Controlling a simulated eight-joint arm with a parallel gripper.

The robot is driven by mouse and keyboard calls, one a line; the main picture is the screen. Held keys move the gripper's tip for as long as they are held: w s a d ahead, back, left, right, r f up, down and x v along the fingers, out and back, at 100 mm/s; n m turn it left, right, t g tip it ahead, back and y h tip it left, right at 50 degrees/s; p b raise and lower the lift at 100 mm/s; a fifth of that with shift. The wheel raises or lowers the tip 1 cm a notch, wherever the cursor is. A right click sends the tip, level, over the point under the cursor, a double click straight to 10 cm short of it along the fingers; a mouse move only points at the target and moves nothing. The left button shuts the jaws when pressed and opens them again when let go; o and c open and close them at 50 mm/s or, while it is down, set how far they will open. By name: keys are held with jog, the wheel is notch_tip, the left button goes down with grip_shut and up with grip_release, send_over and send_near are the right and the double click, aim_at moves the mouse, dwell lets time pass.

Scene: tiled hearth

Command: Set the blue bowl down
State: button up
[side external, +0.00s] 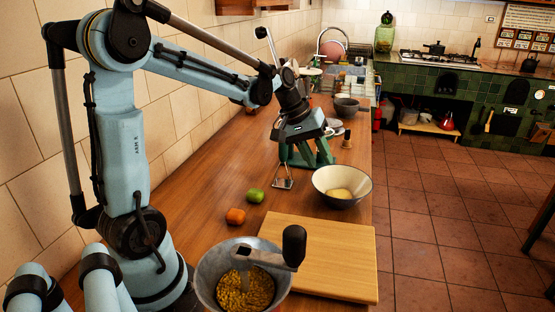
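My gripper (302,142) is over the middle of the wooden counter, pointing down. Its fingers are hard to separate from the green parts around them, so I cannot tell whether it is open or shut. I see no bowl in it. A bowl (325,183) with a pale inside and dark outside stands upright near the counter's right edge, to the right of and below my gripper in the picture. Something yellowish lies inside it. No bowl looks clearly blue.
A wire tool (283,182) is under my gripper, beside a green stand (322,157). A lime (255,195), an orange (235,216), a cutting board (330,255) and a metal grinder with grain (215,262) are nearer. A grey pan (346,106) is farther back.

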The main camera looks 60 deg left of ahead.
aim_at(318, 185)
jog(key=shift+n+h, duration=0.5)
jog(key=shift+n, duration=0.3)
jog(key=shift+w+a+f, duration=0.35)
jog(key=shift+a+f, duration=0.3)
jog(key=shift+f, duration=0.65)
jog(key=shift+w+a+f, duration=0.35)
jog(key=shift+a+f, duration=0.3)
jog(key=shift+f, duration=0.65)
jog(key=shift+w+a+f, duration=0.35)
jog(key=shift+a+f, duration=0.3)
jog(key=shift+f, duration=0.65)
jog(key=shift+s+x, duration=0.15)
jog(key=shift+x, duration=0.9)
jog(key=shift+s+x, duration=0.1)
jog(key=shift+x, duration=0.95)
jog(key=shift+a+f, duration=0.15)
grip_shut()
